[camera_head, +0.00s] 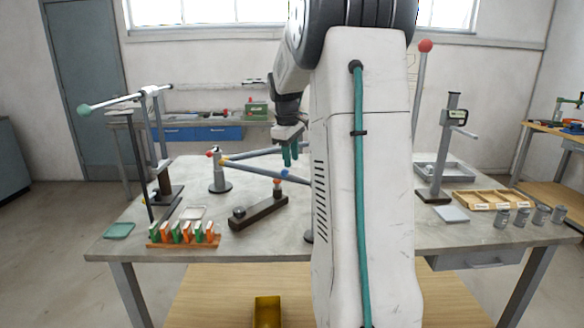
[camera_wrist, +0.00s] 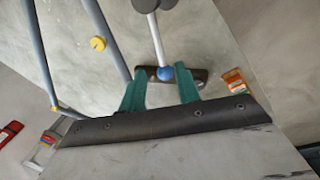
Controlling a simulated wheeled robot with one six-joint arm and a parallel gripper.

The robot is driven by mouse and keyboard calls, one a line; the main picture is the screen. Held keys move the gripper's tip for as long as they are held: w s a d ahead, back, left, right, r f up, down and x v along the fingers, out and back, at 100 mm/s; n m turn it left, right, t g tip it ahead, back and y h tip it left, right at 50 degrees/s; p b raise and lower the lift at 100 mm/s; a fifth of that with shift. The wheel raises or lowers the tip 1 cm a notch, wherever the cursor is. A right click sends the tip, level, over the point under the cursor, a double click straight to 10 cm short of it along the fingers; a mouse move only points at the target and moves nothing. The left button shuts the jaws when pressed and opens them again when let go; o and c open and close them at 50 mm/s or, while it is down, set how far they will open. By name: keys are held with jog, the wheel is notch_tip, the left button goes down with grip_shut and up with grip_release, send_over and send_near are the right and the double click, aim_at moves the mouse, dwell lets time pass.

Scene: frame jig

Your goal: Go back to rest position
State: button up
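My gripper (camera_head: 288,155) hangs over the middle of the table with its green fingers pointing down. In the wrist view its two fingers (camera_wrist: 160,72) stand apart with nothing visibly gripped between them. A frame of grey-blue bars (camera_head: 255,168) with coloured joints lies below and beside the gripper. A blue ball joint (camera_head: 285,174) sits on it; a blue ball on a light rod (camera_wrist: 166,74) also shows beyond the fingertips. A dark block with a round knob (camera_head: 258,212) lies in front of the frame. My arm hides part of the table centre.
A rack of orange and green clips (camera_head: 184,235) is at the table's front left. An upright stand with a rod (camera_head: 158,150) rises behind it. A gauge stand (camera_head: 443,150), wooden tray (camera_head: 488,199) and several grey cylinders (camera_head: 521,217) are at right.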

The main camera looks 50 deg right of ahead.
jog(key=shift+a+r, duration=0.25)
jog(key=shift+r, duration=1)
jog(key=s+a+f, duration=0.1)
jog(key=s+a, duration=0.6)
jog(key=a, duration=0.6)
jog(key=s+a+f+m+y, duration=0.1)
jog(key=s+a+f, duration=0.1)
jog(key=s+a, duration=0.6)
jog(key=s+a+f+t+y, duration=0.1)
jog(key=s+a, duration=0.6)
jog(key=a, duration=1.1)
jog(key=shift+s+f+m, duration=0.25)
jog(key=shift+f+m, duration=0.1)
jog(key=shift+m, duration=0.05)
